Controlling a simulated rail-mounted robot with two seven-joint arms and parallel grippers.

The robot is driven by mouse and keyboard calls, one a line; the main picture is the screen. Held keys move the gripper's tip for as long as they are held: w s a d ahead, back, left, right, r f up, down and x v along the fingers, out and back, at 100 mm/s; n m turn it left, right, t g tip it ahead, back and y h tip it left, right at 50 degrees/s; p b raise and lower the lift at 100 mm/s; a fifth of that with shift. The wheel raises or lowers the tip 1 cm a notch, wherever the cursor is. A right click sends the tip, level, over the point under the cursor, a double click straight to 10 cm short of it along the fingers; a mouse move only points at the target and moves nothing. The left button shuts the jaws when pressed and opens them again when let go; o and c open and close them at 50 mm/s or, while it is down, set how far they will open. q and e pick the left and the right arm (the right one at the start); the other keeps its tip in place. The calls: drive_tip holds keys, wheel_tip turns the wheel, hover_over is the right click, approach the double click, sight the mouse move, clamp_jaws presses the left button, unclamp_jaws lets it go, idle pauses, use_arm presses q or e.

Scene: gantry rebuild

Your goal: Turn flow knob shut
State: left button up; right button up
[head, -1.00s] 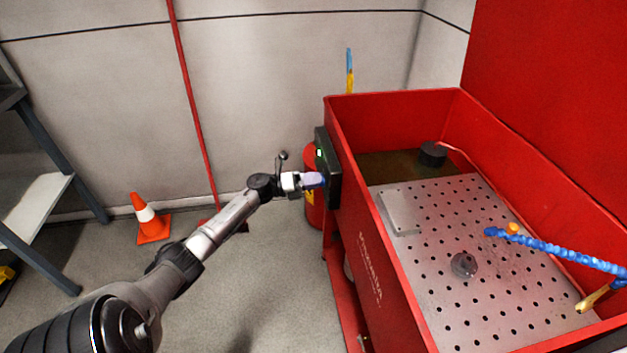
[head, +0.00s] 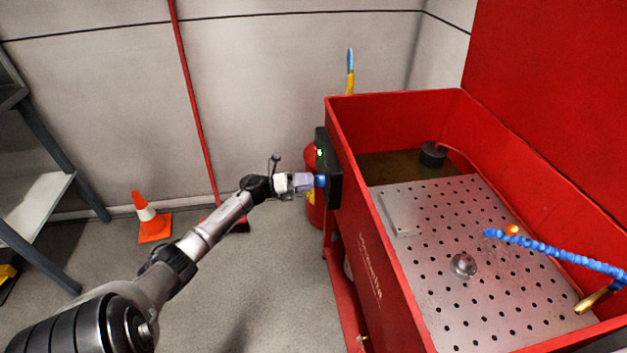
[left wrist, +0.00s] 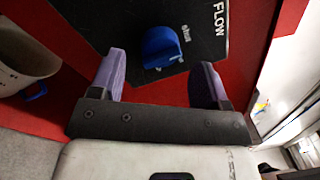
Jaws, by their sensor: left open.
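The blue flow knob (left wrist: 162,47) sits on a black panel (left wrist: 108,22) marked "FLOW" in the left wrist view. In the head view the knob (head: 320,181) shows as a small blue spot on the dark panel at the red basin's left side. My left gripper (left wrist: 160,78) is open with purple fingers. In the wrist view the knob lies ahead of the fingertips, between their lines, with a gap to each finger. In the head view the left gripper (head: 305,182) is close in front of the knob. My right gripper is not in view.
The red wash basin (head: 380,270) with a perforated tray (head: 440,300) fills the right. A red extinguisher (head: 312,208) stands behind the panel. An orange cone (head: 152,226) and a shelf (head: 40,200) stand left. The grey floor between is clear.

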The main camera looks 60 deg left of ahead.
use_arm(q)
drive_tip(key=r+p+v, duration=0.1)
drive_tip(key=p+v, duration=0.1)
drive_tip(key=v, duration=0.9)
drive_tip(key=shift+s+f, duration=0.15)
drive_tip(key=shift+f, duration=0.3)
drive_tip(key=shift+a, duration=0.1)
